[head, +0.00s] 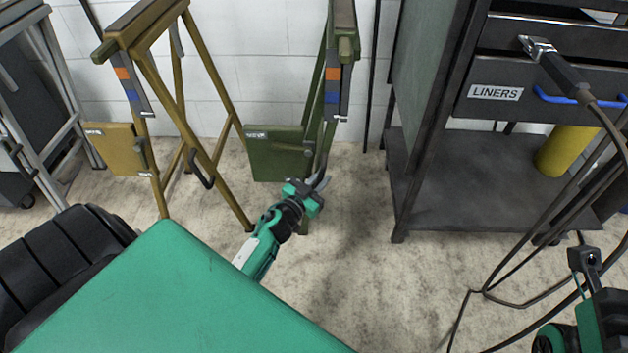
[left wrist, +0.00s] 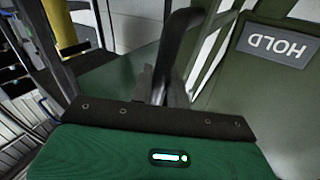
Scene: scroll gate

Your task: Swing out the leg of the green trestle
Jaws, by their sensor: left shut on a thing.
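The green trestle (head: 331,75) stands folded near the white wall, with a green panel (head: 277,158) low on its left side. A small label on the panel reads HOLD in the left wrist view (left wrist: 277,45), upside down there. A dark curved handle (head: 324,172) hangs at the trestle's lower part; it also shows in the left wrist view (left wrist: 178,40), running down to my fingers. My left gripper (head: 316,189) is shut on this handle; its fingertips are partly hidden. Of my right arm only a part shows at the lower right; its fingers are out of view.
A yellow-brown trestle (head: 160,75) stands open to the left, with its own panel (head: 117,150). A dark cabinet (head: 440,140) with a LINERS drawer (head: 495,93) stands to the right, a yellow cylinder (head: 566,150) on its shelf. Cables hang there. Floor before the green trestle is clear.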

